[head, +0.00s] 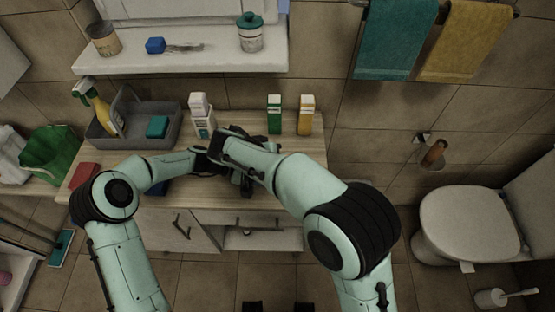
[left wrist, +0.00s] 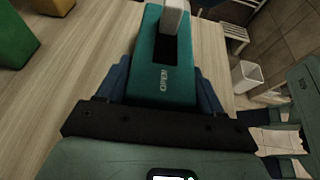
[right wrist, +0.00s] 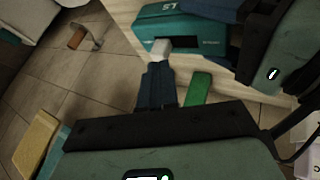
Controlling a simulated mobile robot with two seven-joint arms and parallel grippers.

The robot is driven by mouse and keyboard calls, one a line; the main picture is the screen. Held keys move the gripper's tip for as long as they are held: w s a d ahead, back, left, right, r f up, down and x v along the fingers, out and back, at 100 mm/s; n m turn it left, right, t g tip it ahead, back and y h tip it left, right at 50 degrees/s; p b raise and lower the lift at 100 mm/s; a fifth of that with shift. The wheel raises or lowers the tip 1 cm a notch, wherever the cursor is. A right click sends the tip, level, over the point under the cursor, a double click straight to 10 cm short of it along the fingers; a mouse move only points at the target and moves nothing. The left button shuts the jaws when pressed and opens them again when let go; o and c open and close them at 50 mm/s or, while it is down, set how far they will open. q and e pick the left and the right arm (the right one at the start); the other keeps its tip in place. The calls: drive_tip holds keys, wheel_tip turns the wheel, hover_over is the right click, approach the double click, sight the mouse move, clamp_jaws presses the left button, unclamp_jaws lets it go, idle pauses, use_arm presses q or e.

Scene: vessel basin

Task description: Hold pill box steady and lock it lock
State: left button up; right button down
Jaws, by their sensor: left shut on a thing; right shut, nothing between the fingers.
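A teal pill box (left wrist: 162,85) marked "OPEN" sits between the fingers of my left gripper (left wrist: 163,72), which is shut on its sides. A pale grey-white tab (left wrist: 175,18) stands at the box's dark slot. In the right wrist view, the box (right wrist: 165,22) shows a dark recess with the pale tab (right wrist: 160,47) at one end. My right gripper (right wrist: 157,72) is shut and empty, its fingertips right at the tab; whether they touch it is unclear. In the head view my arms hide the box.
On the wooden counter (head: 262,150) stand a green carton (head: 274,115), an orange carton (head: 306,115), a white bottle (head: 201,120) and a grey caddy (head: 165,135). A shelf (head: 200,62) runs above. A red item (head: 85,177) lies at the left.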

use_arm(q)
drive_tip(key=shift+s+d, duration=0.1)
drive_tip(key=shift+d, duration=0.05)
drive_tip(key=o, duration=1.2)
use_arm(e)
drive_tip(key=v, duration=0.7)
drive_tip(key=shift+a+f, duration=0.15)
drive_tip(key=shift+a, duration=0.15)
